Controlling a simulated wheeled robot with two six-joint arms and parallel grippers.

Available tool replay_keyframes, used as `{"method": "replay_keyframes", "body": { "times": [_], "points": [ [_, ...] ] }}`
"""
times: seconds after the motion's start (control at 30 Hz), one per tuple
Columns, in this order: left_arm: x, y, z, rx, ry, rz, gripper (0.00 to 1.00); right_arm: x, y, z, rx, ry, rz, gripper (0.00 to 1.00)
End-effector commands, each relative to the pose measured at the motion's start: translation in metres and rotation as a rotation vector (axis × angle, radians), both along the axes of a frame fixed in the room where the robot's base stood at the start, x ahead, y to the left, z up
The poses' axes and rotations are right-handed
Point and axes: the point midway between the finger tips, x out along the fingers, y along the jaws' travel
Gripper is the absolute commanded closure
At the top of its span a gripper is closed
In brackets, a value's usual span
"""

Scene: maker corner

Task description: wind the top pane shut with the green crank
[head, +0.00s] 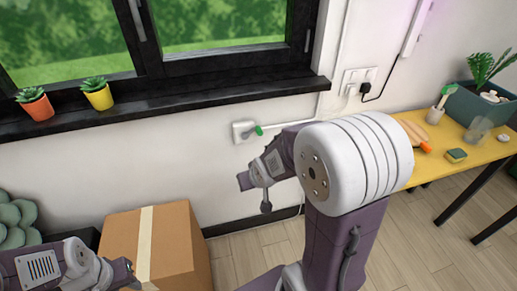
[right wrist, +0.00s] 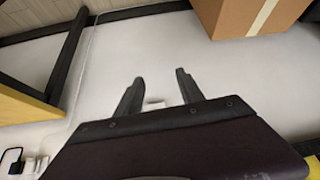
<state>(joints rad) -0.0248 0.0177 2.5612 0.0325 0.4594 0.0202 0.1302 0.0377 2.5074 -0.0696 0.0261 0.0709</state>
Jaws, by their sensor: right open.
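The green crank (head: 258,130) sticks out of a small white box (head: 243,130) on the wall below the window sill. My right gripper (head: 250,182) is below the crank, apart from it, in the head view. In the right wrist view its two fingers (right wrist: 159,76) are spread and empty, with a small white block (right wrist: 153,104), probably the crank's box, showing between them. The crank's green is hidden there. The window (head: 225,25) is cut off at the top, so the top pane's state cannot be told. My left gripper (head: 128,275) is low at left, its fingers unclear.
Two potted plants, orange (head: 36,107) and yellow (head: 99,97), stand on the black sill (head: 190,103). A yellow table (head: 440,165) with small items is at right. Sockets (head: 360,80) with plugs are above right of the crank.

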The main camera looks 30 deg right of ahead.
Motion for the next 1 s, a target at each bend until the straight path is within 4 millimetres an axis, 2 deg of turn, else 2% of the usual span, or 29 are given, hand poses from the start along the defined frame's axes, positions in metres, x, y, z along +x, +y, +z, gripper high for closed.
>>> {"method": "replay_keyframes", "body": {
  "times": [0.03, 0.1, 0.2, 0.3, 0.4, 0.47, 0.7, 0.77, 1.0],
  "points": [
    [0.001, 0.000, -0.072, 0.000, 0.001, 0.000, 0.64, 0.026, -0.020, -0.052, -0.020, -0.126, -0.033, 0.55],
    [0.001, 0.000, -0.115, 0.000, 0.001, 0.000, 0.64, 0.059, -0.046, -0.059, -0.051, -0.316, -0.065, 0.55],
    [0.002, 0.000, -0.166, 0.000, 0.000, 0.000, 0.64, 0.090, -0.078, -0.056, -0.097, -0.563, -0.093, 0.55],
    [0.002, 0.000, -0.203, 0.000, 0.000, 0.000, 0.64, 0.104, -0.101, -0.045, -0.136, -0.760, -0.104, 0.55],
    [0.002, 0.000, -0.224, 0.000, 0.000, 0.000, 0.64, 0.108, -0.113, -0.031, -0.163, -0.892, -0.103, 0.55],
    [0.002, 0.000, -0.230, 0.000, -0.001, 0.000, 0.64, 0.108, -0.117, -0.024, -0.175, -0.942, -0.099, 0.55],
    [0.003, 0.000, -0.229, 0.000, -0.001, 0.000, 0.64, 0.111, -0.120, -0.011, -0.182, -0.988, -0.095, 0.55],
    [0.003, 0.000, -0.230, 0.000, -0.001, 0.000, 0.64, 0.118, -0.121, -0.012, -0.182, -0.988, -0.093, 0.55],
    [0.003, 0.000, -0.240, 0.000, -0.001, 0.000, 0.64, 0.167, -0.133, -0.013, -0.181, -0.986, -0.094, 0.55]
  ]
}}
